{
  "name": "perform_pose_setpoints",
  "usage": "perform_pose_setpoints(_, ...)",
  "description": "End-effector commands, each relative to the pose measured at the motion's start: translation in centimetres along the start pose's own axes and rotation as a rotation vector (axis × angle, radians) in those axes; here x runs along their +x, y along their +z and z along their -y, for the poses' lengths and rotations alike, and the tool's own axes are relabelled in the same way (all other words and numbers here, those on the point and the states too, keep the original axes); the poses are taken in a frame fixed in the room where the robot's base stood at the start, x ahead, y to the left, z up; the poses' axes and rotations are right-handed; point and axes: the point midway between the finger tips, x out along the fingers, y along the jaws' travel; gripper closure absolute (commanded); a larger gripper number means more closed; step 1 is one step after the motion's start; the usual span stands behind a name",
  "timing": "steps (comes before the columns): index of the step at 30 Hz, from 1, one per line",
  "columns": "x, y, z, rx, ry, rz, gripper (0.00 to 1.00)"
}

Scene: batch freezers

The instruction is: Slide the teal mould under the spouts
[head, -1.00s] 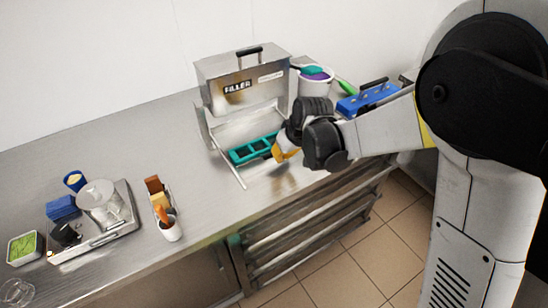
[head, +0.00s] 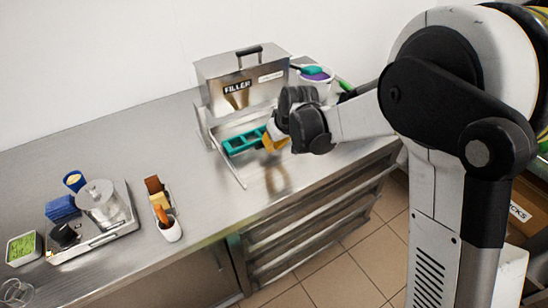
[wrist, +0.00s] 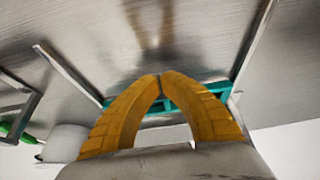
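The teal mould (head: 243,140) lies between the two guide rails at the front of the steel filler (head: 242,82). Its compartments look empty in the head view, and its right end is partly hidden by my gripper. My gripper (head: 268,146) is at the mould's front right side, low over the counter. In the wrist view my gripper's orange fingers (wrist: 160,76) meet at the tips with nothing seen between them. The mould (wrist: 185,103) shows behind the fingers there, between the rails. Whether the fingers touch it I cannot tell. The spouts are not visible.
A steel tray (head: 95,242) with a clear jar and blue items stands at the left. A white tub (head: 322,88) is right of the filler. The counter (head: 215,205) in front of the rails is clear.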

Motion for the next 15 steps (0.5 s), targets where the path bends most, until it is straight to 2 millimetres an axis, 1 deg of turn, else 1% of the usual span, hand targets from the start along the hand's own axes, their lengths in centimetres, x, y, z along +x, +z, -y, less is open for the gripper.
perform_pose_setpoints(15,1.1,-2.4,0.0,0.000,0.000,0.000,1.00)
